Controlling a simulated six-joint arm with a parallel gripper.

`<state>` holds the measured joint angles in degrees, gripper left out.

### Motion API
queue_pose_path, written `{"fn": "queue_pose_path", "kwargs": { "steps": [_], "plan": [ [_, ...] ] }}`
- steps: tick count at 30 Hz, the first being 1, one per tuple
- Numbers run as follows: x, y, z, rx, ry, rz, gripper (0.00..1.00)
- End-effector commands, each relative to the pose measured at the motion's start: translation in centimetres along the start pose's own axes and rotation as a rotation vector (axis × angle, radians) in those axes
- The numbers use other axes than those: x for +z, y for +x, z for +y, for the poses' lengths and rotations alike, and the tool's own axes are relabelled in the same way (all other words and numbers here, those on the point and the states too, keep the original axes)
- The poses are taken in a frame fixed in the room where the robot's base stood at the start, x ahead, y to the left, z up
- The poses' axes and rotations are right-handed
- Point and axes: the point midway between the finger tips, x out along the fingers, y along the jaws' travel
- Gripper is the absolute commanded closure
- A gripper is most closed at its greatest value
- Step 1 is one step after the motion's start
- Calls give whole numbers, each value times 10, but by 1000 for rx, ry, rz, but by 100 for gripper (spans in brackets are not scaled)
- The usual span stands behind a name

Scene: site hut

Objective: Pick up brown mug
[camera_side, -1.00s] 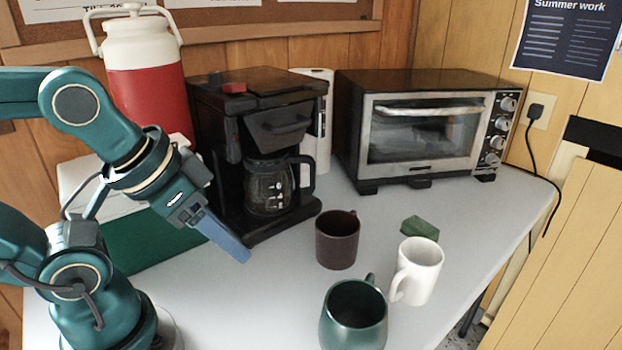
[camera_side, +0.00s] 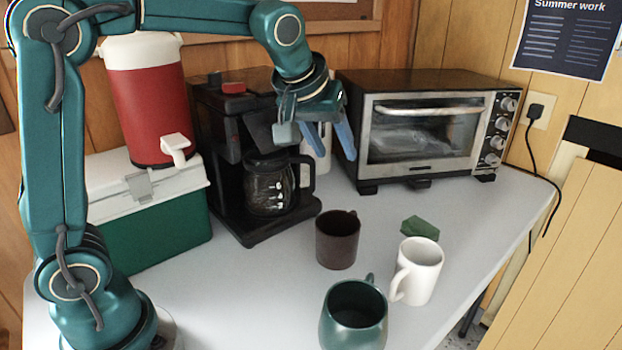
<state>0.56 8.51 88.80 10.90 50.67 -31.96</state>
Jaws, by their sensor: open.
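The brown mug (camera_side: 337,241) stands upright on the grey table, left of the white mug and behind the green one. Its handle is at the right rear of its rim. My gripper (camera_side: 334,150) is open and empty, pointing down, and appears above the mug in the picture. Its two blue fingers are spread, in front of the coffee maker's right side and the oven's left edge. Nothing touches the mug.
A white mug (camera_side: 419,271) and a dark green mug (camera_side: 354,316) stand close by. A small green block (camera_side: 420,228) lies behind the white mug. The coffee maker (camera_side: 230,170) and toaster oven (camera_side: 425,130) stand behind. A green cooler (camera_side: 160,230) with a red jug (camera_side: 148,105) is left.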

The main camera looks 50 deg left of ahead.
Motion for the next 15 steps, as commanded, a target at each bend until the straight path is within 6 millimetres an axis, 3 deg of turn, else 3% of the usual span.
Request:
{"fn": "queue_pose_path", "kwargs": {
  "steps": [4,9,15],
  "plan": [
    [-11,50,9,-40,-26,-35,48],
    [-5,105,13,-83,-25,-85,48],
    [17,144,9,-121,-4,-157,48]
  ]
}}
